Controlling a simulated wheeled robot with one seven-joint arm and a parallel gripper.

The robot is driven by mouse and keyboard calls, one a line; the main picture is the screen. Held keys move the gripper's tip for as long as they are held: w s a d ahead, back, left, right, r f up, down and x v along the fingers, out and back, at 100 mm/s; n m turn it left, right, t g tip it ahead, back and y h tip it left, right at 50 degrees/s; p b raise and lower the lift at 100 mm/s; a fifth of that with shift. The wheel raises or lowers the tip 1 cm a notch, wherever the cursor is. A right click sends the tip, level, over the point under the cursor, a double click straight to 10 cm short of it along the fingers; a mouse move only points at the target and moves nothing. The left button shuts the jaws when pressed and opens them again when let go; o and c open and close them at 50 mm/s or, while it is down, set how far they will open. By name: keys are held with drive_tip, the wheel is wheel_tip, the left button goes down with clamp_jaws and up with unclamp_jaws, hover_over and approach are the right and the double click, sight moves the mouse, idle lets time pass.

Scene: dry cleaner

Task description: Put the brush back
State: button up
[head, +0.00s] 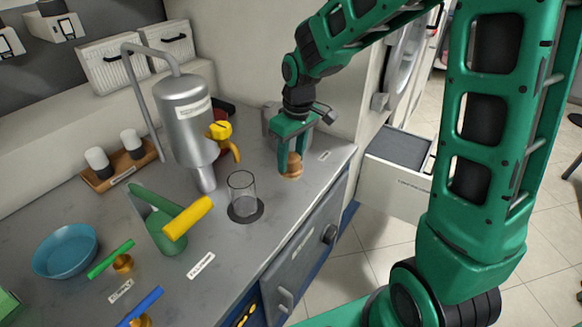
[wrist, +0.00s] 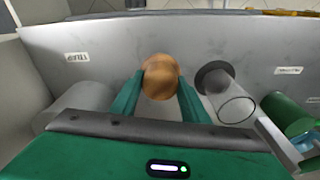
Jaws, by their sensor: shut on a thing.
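My gripper (head: 292,150) points down over the right end of the grey counter. Its green fingers are shut on a brown, wood-coloured rounded piece (head: 291,167), which also shows between the fingertips in the wrist view (wrist: 160,76). The piece looks upright, with a narrower waist; the fingers hide part of it. Whether its base touches the counter, and whether it is the brush, I cannot tell; no bristles show. A small white label (head: 324,155) lies on the counter to its right.
A clear glass (head: 241,189) on a dark disc stands close left of my gripper. Beyond are the silver tank (head: 187,117), a green holder (head: 160,222) with a yellow handle, and a blue bowl (head: 65,251). The counter's front edge is near; an open drawer (head: 397,187) stands right.

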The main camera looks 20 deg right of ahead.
sight(293, 156)
drive_tip(key=shift+w+d+f, duration=0.4)
drive_tip(key=shift+w+f, duration=0.1)
drive_tip(key=shift+w, duration=0.15)
drive_tip(key=shift+w+d+f, duration=0.4)
drive_tip(key=shift+w+f, duration=0.1)
drive_tip(key=shift+w, duration=0.1)
drive_tip(key=shift+f, duration=1.9)
drive_tip(key=shift+s+f, duration=0.1)
drive_tip(key=o, duration=1)
drive_tip(key=shift+c, duration=0.2)
drive_tip(key=r, duration=0.7)
drive_tip(key=s+r, duration=0.1)
drive_tip(key=r, duration=0.3)
drive_tip(key=shift+d+r, duration=0.2)
drive_tip(key=shift+d, duration=0.1)
drive_tip(key=shift+s+r, duration=0.1)
drive_tip(key=shift+r, duration=0.3)
